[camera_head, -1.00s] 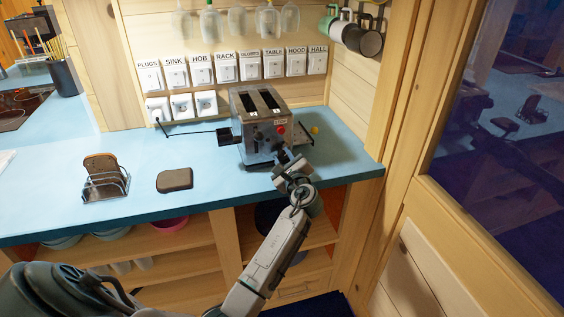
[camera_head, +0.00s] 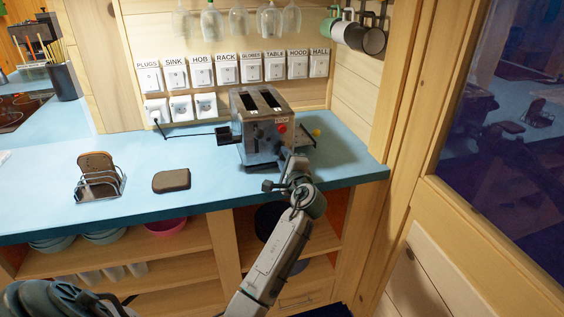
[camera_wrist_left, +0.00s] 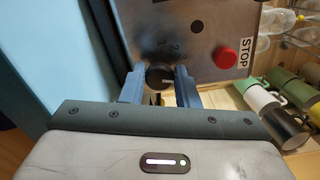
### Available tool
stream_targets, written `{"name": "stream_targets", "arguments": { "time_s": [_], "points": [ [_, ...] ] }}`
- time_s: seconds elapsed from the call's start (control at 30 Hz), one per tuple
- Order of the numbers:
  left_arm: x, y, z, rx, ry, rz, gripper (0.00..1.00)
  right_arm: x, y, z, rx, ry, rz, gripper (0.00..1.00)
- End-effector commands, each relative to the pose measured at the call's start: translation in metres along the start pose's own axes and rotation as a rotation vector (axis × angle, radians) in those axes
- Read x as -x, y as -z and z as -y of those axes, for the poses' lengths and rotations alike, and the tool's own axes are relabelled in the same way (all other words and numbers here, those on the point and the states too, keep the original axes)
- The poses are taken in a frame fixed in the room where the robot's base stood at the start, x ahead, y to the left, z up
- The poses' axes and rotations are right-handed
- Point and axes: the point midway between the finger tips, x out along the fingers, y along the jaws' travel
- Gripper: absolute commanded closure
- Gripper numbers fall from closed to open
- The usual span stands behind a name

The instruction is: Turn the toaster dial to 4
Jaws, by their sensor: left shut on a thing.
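The toaster (camera_head: 256,130) is a metal box with two dark slots on top, standing on the blue counter against the wall. Its front panel (camera_wrist_left: 188,30) fills the top of the left wrist view, with a red STOP button (camera_wrist_left: 224,57). The dark round dial (camera_wrist_left: 158,75) sits low on that panel, between the two blue fingers of my left gripper (camera_wrist_left: 159,88). The gripper is shut on the dial. In the head view my left gripper (camera_head: 286,168) is at the toaster's front and hides the dial. My right gripper is not in view.
A toast rack (camera_head: 99,180) holding a brown slice and a flat brown item (camera_head: 171,180) lie on the counter (camera_head: 135,158) to the left. Labelled switches (camera_head: 225,70) line the wall. Mugs (camera_head: 373,40) hang at the right. A wooden post stands right of the counter.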

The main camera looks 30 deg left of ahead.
Motion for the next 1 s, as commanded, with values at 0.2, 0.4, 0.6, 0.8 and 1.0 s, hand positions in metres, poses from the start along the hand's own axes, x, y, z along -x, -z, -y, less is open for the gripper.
{"name": "stream_targets", "arguments": {
  "time_s": [0.2, 0.4, 0.6, 0.8, 1.0],
  "points": [
    [0.0001, 0.0002, 0.0003, 0.018, 0.000, -0.001, 0.95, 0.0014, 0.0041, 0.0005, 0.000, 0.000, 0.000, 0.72],
    [0.0000, 0.0001, 0.0007, 0.018, 0.001, -0.001, 0.95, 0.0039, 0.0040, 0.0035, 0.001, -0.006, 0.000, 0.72],
    [0.0000, 0.0000, 0.0009, 0.017, 0.001, -0.001, 0.51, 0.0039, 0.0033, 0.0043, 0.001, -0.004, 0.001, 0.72],
    [0.0000, -0.0001, 0.0006, 0.016, 0.001, 0.000, 0.50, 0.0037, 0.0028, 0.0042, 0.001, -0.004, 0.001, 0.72],
    [0.0083, 0.0007, -0.0006, 0.017, 0.000, -0.002, 0.50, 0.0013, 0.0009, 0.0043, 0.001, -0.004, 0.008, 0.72]
  ]
}}
